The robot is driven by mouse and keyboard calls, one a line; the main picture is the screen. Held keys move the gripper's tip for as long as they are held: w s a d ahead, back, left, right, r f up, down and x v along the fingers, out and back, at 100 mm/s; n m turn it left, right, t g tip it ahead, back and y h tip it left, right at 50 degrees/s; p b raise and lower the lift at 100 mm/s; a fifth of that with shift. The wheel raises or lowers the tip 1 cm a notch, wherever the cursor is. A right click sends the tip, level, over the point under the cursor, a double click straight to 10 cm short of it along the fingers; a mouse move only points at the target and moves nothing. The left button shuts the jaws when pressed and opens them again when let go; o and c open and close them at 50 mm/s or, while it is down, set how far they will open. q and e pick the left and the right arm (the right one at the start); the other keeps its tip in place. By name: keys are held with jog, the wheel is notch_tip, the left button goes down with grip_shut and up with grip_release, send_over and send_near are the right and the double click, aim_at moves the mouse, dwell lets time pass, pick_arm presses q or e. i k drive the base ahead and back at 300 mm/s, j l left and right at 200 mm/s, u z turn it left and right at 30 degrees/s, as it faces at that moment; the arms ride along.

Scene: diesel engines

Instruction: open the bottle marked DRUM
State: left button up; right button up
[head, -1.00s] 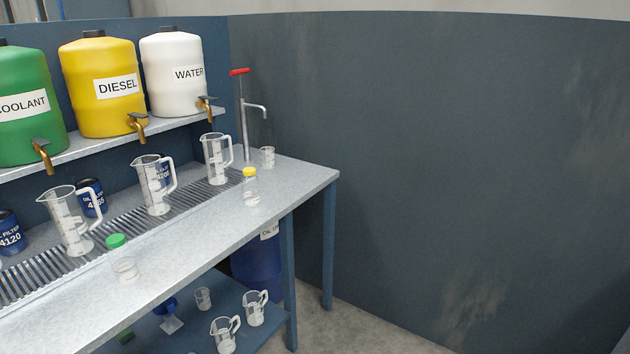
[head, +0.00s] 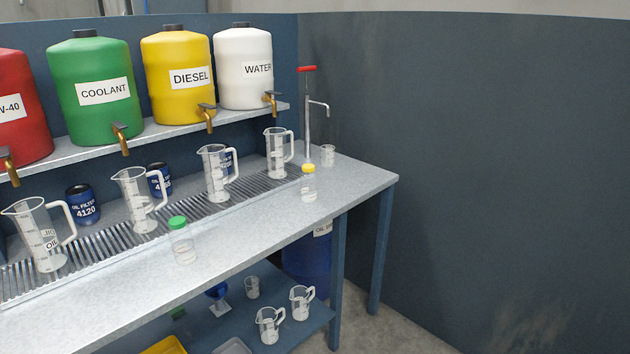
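Two small clear bottles stand upright on the metal bench top (head: 290,231). One bottle (head: 183,247) has a green cap (head: 178,222) on it and stands near the front edge at centre left. The other bottle (head: 309,187) has a yellow cap (head: 308,169) on it and stands further right, near the drain grate. I cannot read a DRUM mark on either bottle. Neither of my grippers is in view.
Several clear jugs, such as one (head: 216,178), stand along the grate (head: 200,207). Above, red, green, yellow and white tanks (head: 178,95) have taps over the bench. A red-handled pump (head: 307,115) stands at the back right. The lower shelf (head: 240,325) holds small jugs.

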aim_at(308, 186)
jog(key=u, duration=0.5)
jog(key=i+l+u, duration=0.25)
jog(key=l+u, duration=0.2)
jog(key=i+l+u, duration=0.1)
jog(key=l+u, duration=0.15)
jog(key=l, duration=0.2)
jog(key=i+l, duration=0.15)
jog(key=l, duration=0.45)
jog(key=i+l+u, duration=0.15)
jog(key=l, duration=1.05)
jog(key=i+l+u, duration=0.1)
jog(key=l, duration=0.55)
